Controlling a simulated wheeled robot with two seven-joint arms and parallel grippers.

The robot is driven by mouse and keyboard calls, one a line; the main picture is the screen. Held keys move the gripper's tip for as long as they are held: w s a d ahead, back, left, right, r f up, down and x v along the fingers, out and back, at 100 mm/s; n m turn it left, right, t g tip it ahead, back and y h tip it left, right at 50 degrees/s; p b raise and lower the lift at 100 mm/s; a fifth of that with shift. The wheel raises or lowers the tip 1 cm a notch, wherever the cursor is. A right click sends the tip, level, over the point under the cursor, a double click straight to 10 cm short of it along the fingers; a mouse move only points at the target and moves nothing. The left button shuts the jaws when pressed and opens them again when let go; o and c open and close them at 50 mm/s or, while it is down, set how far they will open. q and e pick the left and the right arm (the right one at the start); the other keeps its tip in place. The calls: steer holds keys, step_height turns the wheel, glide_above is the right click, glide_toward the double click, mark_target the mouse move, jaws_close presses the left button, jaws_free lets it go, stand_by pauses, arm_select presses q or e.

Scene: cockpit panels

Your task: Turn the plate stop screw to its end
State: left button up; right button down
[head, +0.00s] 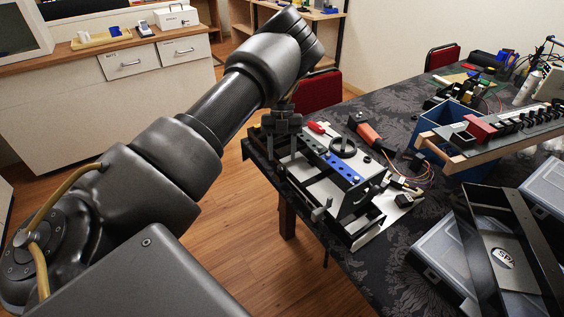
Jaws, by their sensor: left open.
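A metal fixture (350,222) with black side rails and light plates stands at the near left corner of the table. It bears a blue bar (343,167) with a row of holes, a black ring-shaped wheel (343,147) and a small red part (317,128). A small grey upright post (321,209) is on its near left side. I cannot tell which part is the plate stop screw. My left gripper (283,155) points down over the far left end of the fixture. It is open, with no object visible between its fingers; whether it touches the fixture is unclear. My right gripper is not visible.
The table has a dark patterned cloth (400,262). An orange-and-black tool (370,135) and wires lie behind the fixture. A blue box (450,128), a rail of black parts (500,125) and grey cases (435,255) fill the right. A red chair (318,92) stands behind.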

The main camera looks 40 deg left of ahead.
mark_target(282, 167)
arm_select(q)
steer(key=shift+x, duration=1.5)
steer(key=c, duration=1)
